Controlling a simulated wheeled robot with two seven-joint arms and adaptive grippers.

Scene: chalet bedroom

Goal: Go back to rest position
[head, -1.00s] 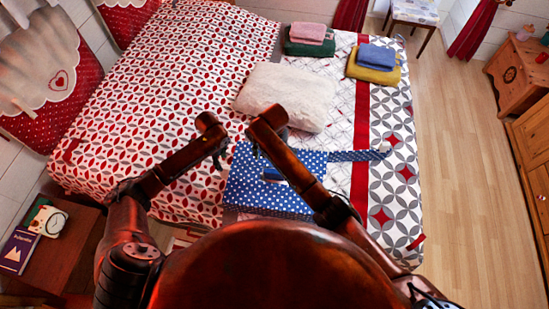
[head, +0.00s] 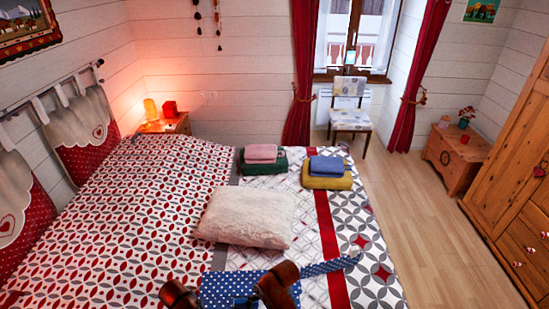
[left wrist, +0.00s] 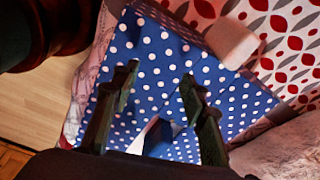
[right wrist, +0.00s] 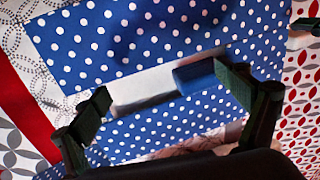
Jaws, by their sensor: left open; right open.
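My left gripper (left wrist: 157,78) is open and empty above a blue cloth with white dots (left wrist: 150,45). My right gripper (right wrist: 162,85) is open and empty above the same cloth, which also shows in the head view (head: 225,287). A small plain blue item (right wrist: 194,77) lies between the right fingers in the picture, beside a whitish strip (right wrist: 140,88); I see no grip on it. A pale block (left wrist: 232,40) shows near the cloth's edge in the left wrist view. In the head view only my brown arm parts show at the bottom; the fingertips are hidden.
The bed (head: 130,200) carries a pale fluffy pillow (head: 245,217), pink and green folded textiles (head: 263,160), and blue and yellow ones (head: 328,172). A chair (head: 350,110), chest (head: 455,158) and wardrobe (head: 515,190) stand beyond. The wooden floor (head: 415,210) right of the bed is clear.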

